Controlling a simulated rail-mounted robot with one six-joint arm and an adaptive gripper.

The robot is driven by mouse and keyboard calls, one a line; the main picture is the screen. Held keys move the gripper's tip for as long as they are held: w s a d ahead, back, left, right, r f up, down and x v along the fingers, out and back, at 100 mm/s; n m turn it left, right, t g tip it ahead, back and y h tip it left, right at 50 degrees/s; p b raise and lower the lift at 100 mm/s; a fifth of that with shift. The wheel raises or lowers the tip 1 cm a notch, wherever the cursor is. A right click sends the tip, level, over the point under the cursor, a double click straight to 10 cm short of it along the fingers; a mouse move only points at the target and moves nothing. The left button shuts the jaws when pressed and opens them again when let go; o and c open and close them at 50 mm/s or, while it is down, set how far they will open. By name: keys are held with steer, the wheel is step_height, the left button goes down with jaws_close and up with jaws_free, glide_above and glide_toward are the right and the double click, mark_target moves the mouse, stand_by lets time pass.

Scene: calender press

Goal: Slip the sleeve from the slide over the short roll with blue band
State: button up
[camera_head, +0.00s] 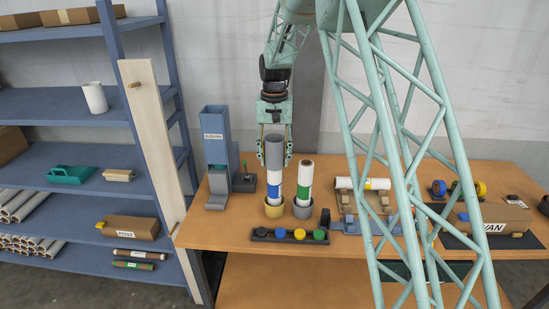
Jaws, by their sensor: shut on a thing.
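My gripper (274,132) points down and is shut on a grey sleeve (274,153), which it holds upright. Directly below is the short roll with blue band (274,187), standing upright in a yellow cup (274,211). The sleeve's lower end meets or overlaps the roll's upper part, so the roll's top is hidden. I cannot tell how far the sleeve is around it. White roll surface and the blue band show below the sleeve. The blue slide (215,150) stands on the table to the left; no sleeve shows in its lower tray.
A roll with green band (305,180) stands close right in a grey cup (302,208). A dark tray with coloured caps (290,235) lies in front. A horizontal roll with yellow band (363,184) rests on a stand. A blue shelf (80,158) is left.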

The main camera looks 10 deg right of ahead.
steer(key=shift+f+b, duration=0.5)
steer(key=shift+f, duration=0.55)
steer(key=shift+f, duration=0.1)
steer(key=o, duration=0.8)
steer(key=shift+o, duration=0.2)
steer(key=shift+r, duration=6)
